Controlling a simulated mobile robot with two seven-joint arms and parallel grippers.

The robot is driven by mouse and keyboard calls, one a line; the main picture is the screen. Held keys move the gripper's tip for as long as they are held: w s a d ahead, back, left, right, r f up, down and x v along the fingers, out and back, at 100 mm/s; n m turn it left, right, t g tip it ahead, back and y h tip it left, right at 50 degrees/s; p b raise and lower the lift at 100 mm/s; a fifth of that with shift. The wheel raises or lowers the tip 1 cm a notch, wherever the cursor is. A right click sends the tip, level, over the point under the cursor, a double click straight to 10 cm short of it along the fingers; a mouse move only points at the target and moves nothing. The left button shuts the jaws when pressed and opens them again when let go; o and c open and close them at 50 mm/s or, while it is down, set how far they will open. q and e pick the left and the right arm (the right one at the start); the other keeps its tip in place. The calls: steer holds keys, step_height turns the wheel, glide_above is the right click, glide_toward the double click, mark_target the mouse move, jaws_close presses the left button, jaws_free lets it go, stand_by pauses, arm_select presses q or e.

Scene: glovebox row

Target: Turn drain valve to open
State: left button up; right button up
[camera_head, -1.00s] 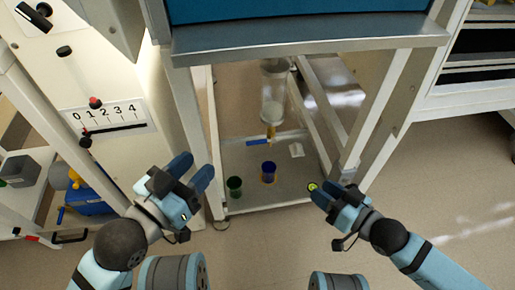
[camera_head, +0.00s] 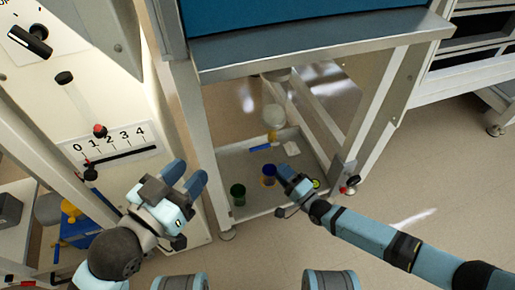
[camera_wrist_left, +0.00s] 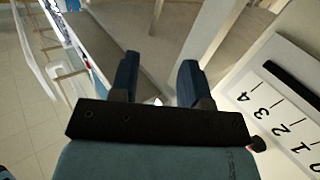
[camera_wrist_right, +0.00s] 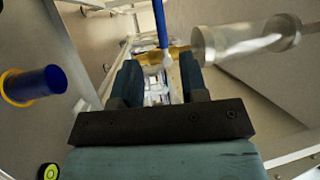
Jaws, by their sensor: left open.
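The drain valve is a brass body (camera_head: 272,137) with a blue lever handle (camera_head: 260,148), below a clear cylinder (camera_head: 274,117) under the cabinet. In the head view the handle points left. My right gripper (camera_head: 288,171) is inside the frame opening, in front of the valve and apart from it. In the right wrist view the blue handle (camera_wrist_right: 161,25) shows ahead of the gap between the open, empty fingers (camera_wrist_right: 160,78); the brass body (camera_wrist_right: 180,52) and clear cylinder (camera_wrist_right: 245,40) are beyond, to the right. My left gripper (camera_head: 190,178) is open and empty, left of the frame.
A blue cup (camera_head: 268,178) stands close to my right gripper on the grey tray (camera_head: 262,205), with a green cup (camera_head: 238,196) to its left. A yellow-green round object (camera_head: 316,184) is by the right wrist. White posts flank the opening. A numbered scale (camera_head: 115,145) is at left.

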mark_target(258, 147)
arm_select(q)
steer(key=shift+w+a+r+m+t+h+b, duration=0.3)
steer(key=shift+w+m+b, duration=0.25)
steer(key=shift+m+b, duration=0.3)
steer(key=shift+w+a+r+m+t+h+b, duration=0.25)
steer(key=shift+w+a+m+t+b, duration=0.2)
steer(key=shift+m+b, duration=0.35)
arm_select(e)
steer(key=shift+x, duration=5.75)
steer(key=shift+c, duration=0.5)
arm_select(q)
steer(key=shift+d, duration=0.1)
arm_select(e)
jaws_close()
